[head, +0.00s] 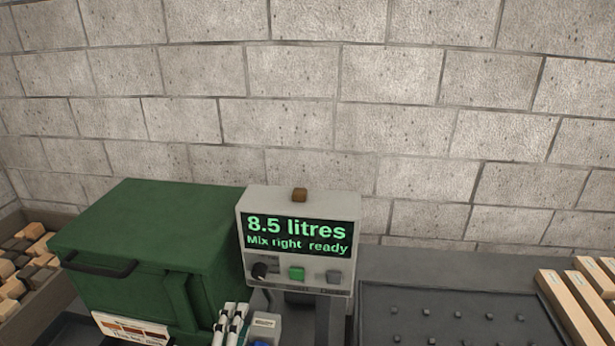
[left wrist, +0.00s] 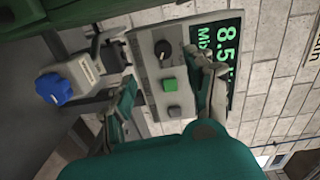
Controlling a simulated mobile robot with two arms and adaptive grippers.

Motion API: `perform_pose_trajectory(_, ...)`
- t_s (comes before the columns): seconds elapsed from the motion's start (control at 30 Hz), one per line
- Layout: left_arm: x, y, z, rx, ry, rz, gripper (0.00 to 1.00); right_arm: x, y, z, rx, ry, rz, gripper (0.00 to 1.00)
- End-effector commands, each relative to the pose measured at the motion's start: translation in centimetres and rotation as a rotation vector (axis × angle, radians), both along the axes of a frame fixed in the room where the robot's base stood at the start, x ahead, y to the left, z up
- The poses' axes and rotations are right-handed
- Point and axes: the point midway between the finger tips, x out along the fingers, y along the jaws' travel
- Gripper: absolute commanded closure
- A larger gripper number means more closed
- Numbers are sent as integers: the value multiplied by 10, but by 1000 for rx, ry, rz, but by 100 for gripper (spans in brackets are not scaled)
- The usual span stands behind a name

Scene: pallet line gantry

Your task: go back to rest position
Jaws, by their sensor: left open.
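My left gripper (head: 234,314) shows at the bottom of the head view, below and left of the control box (head: 348,215). In the left wrist view its two fingers (left wrist: 166,95) are apart, with the control box's panel beyond them and nothing held between them. The box reads "8.5 litres" and "Mix right ready". It has a black knob (head: 259,270), a green button (head: 296,273) and a grey button (head: 334,277). I cannot tell whether a fingertip touches the panel. My right gripper is in neither view.
A green lidded container (head: 150,225) stands left of the box. A valve with a blue knob (left wrist: 54,88) is near my left gripper. A bin of wood blocks (head: 35,285) is at far left, a dark studded plate (head: 455,315) and wooden slats (head: 570,305) at right. A block wall is behind.

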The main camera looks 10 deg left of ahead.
Motion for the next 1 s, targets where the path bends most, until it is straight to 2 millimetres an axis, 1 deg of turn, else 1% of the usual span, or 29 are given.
perform_pose_trajectory(0.07, -6, 16, -8, -94, 57, 67, 45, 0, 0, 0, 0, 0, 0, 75)
perform_pose_trajectory(0.17, -23, 43, -29, -311, 191, 210, 45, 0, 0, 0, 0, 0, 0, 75)
perform_pose_trajectory(0.23, -44, 57, -51, -488, 316, 326, 45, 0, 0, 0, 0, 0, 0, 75)
perform_pose_trajectory(0.3, -67, 63, -70, -639, 436, 426, 45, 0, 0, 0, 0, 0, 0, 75)
perform_pose_trajectory(0.4, -97, 62, -91, -797, 580, 535, 45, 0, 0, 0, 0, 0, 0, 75)
perform_pose_trajectory(0.5, -125, 56, -105, -908, 706, 619, 45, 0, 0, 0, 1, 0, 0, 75)
perform_pose_trajectory(0.67, -167, 43, -118, -1035, 887, 728, 45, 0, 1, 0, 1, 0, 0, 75)
perform_pose_trajectory(0.83, -211, 26, -122, -1125, 1070, 826, 45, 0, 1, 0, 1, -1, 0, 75)
perform_pose_trajectory(0.87, -211, 25, -129, -1127, 1082, 835, 45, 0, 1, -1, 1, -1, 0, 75)
perform_pose_trajectory(0.9, -207, 25, -142, -1122, 1082, 837, 45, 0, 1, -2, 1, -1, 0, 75)
perform_pose_trajectory(1.0, -201, 24, -169, -1116, 1088, 841, 45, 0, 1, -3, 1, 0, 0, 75)
